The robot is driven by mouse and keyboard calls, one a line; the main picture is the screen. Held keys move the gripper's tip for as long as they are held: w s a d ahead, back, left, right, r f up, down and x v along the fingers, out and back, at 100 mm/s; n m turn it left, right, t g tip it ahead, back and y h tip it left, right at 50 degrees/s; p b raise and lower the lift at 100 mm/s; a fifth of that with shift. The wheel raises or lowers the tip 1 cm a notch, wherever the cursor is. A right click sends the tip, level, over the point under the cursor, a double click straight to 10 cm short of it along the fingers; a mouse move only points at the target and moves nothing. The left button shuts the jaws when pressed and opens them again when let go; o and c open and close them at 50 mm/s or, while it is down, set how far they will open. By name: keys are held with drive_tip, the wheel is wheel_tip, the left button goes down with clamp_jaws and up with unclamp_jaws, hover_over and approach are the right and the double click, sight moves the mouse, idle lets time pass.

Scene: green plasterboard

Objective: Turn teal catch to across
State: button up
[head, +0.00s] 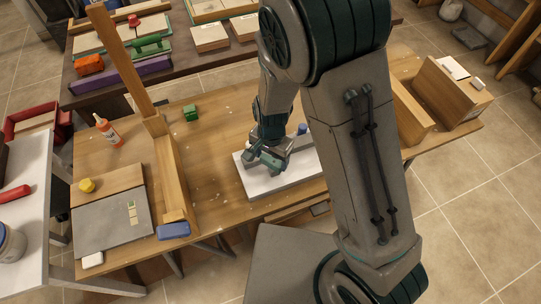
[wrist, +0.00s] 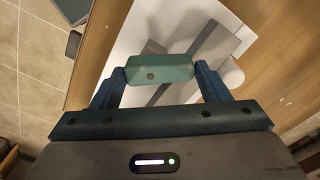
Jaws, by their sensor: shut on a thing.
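The teal catch (wrist: 160,68) lies between the two fingers of my gripper (wrist: 160,73) in the wrist view, with a finger against each end. It has a dark round spot near its middle. It sits over a white board (wrist: 145,30), and a grey bar (wrist: 205,45) runs diagonally behind it. In the head view my gripper (head: 265,160) is low over the white board (head: 285,182) on the wooden table. There the catch is hard to tell apart from my fingers.
A blue peg-like piece (head: 302,128) stands by the board. A green cube (head: 191,113), a glue bottle (head: 107,130) and a tall wooden post (head: 120,60) are to the left. Wooden boxes (head: 450,92) stand at the right. The table between the cube and the board is mostly clear.

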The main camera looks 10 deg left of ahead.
sight(273, 159)
drive_tip(key=m, duration=0.2)
drive_tip(key=m+p, duration=0.1)
drive_tip(key=m, duration=0.1)
drive_tip(key=shift+w+d+r+p, duration=0.1)
drive_tip(key=shift+w+p, duration=0.1)
drive_tip(key=shift+p, duration=0.1)
drive_tip(key=shift+w+m+p, duration=0.1)
drive_tip(key=shift+m+p, duration=0.5)
drive_tip(key=shift+m, duration=1)
drive_tip(key=o, duration=1)
drive_tip(key=shift+d, duration=0.1)
wheel_tip(273, 159, up, 14)
drive_tip(key=shift+f+p, duration=0.15)
drive_tip(key=shift+p, duration=0.25)
